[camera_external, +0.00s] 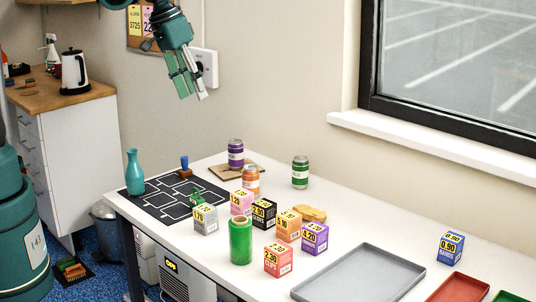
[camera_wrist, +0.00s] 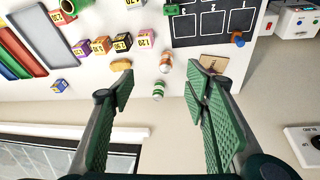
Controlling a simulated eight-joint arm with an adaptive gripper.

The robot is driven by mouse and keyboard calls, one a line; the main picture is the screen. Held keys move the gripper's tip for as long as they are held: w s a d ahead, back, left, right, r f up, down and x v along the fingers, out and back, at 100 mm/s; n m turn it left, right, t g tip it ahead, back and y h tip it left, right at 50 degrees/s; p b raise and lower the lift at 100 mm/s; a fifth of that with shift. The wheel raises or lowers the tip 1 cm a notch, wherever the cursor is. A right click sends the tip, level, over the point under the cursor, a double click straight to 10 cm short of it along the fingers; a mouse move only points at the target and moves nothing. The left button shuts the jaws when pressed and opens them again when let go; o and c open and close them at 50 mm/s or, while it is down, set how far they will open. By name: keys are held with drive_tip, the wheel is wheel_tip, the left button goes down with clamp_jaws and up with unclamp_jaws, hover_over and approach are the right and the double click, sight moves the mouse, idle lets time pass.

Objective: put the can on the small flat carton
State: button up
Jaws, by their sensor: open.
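A brown flat carton (camera_external: 256,171) lies at the back left of the white table; it also shows in the wrist view (camera_wrist: 214,63), partly behind a finger. A purple can (camera_external: 236,153) stands upright and appears to be on it. An orange can (camera_external: 251,182) stands just in front of the carton, and a green can (camera_external: 300,172) stands to the right. The orange can (camera_wrist: 166,62) and the green can (camera_wrist: 158,91) show between my fingers in the wrist view, where I cannot make out the purple can. My gripper (camera_external: 190,97) is open and empty, high above the table's back left.
Several small price-marked boxes (camera_external: 289,224), a green roll (camera_external: 241,241) and a tan item (camera_external: 311,213) crowd the table's middle. A black mat (camera_external: 165,204) with a teal bottle (camera_external: 134,172) lies left. A grey tray (camera_external: 358,277) lies right. The window wall bounds the back.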

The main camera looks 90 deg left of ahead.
drive_tip(key=s+d+m+t+h, duration=0.1)
drive_tip(key=s+d+m+t, duration=0.2)
drive_tip(key=s+d, duration=1.4)
drive_tip(key=m, duration=0.4)
drive_tip(key=shift+s+d+f+t, duration=0.2)
drive_tip(key=shift+s+d+t, duration=0.1)
drive_tip(key=shift+t, duration=0.1)
